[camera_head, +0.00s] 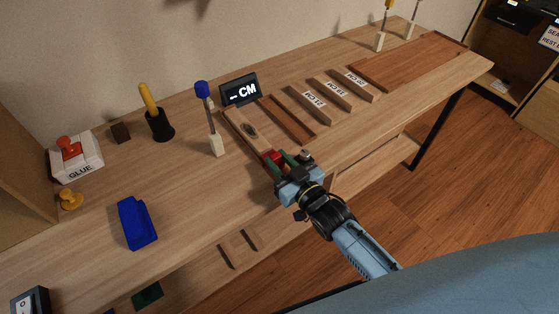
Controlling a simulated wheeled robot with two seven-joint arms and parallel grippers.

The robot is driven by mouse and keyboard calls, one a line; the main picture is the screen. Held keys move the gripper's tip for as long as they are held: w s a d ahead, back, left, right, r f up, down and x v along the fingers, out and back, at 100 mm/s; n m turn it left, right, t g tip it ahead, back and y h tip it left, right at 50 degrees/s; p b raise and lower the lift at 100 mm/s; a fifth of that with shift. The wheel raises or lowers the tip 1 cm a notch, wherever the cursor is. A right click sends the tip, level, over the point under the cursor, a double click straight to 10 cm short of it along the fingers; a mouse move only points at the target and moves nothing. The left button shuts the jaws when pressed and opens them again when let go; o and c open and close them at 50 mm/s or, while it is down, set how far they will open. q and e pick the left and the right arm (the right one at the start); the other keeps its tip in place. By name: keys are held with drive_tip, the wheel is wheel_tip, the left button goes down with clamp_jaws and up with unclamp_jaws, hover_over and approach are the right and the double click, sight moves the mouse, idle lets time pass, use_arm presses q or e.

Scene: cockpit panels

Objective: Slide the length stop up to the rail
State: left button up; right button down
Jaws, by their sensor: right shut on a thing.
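My right gripper (284,163) reaches in from the lower right and is shut on a small red block (272,157), which appears to be the length stop. The block sits at the near end of a narrow wooden rail (243,131) that runs back toward the display and carries a dark oval knob. The gripper's fingers hide part of the block, so I cannot tell whether it touches the rail. The dark display (240,90) behind the rail reads "– CM". My left gripper is not in view.
To the right lie a bare reddish-brown strip (287,120), several labelled wooden pieces (313,104) and a wide board (408,69). To the left are a blue-topped post (209,118), a yellow-handled tool (155,113), a GLUE box (76,158) and a blue tray (137,222).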

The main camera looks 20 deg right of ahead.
drive_tip(key=shift+w+a+r, duration=0.1)
drive_tip(key=shift+w+a, duration=0.05)
drive_tip(key=shift+w, duration=0.45)
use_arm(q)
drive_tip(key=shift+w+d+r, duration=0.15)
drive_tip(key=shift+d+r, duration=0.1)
use_arm(e)
drive_tip(key=c, duration=1.1)
unclamp_jaws()
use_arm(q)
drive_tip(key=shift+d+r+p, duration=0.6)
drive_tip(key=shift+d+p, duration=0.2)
use_arm(e)
drive_tip(key=v, duration=1.3)
drive_tip(key=shift+s, duration=0.2)
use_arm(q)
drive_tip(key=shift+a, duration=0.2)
